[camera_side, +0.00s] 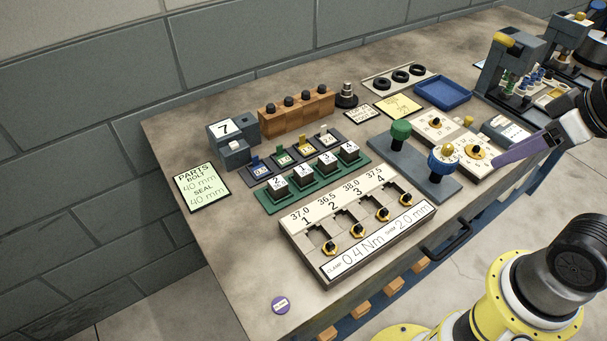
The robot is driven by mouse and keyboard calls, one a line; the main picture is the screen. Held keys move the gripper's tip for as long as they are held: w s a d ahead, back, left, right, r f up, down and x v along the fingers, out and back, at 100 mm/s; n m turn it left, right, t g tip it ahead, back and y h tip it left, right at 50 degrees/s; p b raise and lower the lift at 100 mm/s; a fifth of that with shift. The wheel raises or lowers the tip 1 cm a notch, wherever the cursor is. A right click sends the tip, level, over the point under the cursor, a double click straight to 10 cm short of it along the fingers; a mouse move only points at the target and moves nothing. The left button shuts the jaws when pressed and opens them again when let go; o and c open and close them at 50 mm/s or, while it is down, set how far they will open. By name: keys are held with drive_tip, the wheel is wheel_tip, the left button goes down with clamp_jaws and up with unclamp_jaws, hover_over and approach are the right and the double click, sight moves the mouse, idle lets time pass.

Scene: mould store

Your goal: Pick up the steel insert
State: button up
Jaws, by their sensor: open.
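Several steel-grey blocks with numbered white tops, which look like inserts, sit in a row on a green rack (268,205) in the middle of the bench. They are marked 2 (279,187), 1 (303,172), 3 (328,163) and 4 (349,152). I cannot tell which one is the steel insert. My gripper (512,153) enters from the right edge, over the bench's right part, well apart from the blocks. A purple finger-like part of it shows; the rest is partly cut off. It is open, and I see nothing held.
A cream fixture (399,227) with numbered slots and yellow-black knobs stands in front of the rack. Behind are a wooden block (297,115) and blue tray (442,94). The bench's left front is mostly clear.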

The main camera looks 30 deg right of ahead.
drive_tip(key=o, duration=0.4)
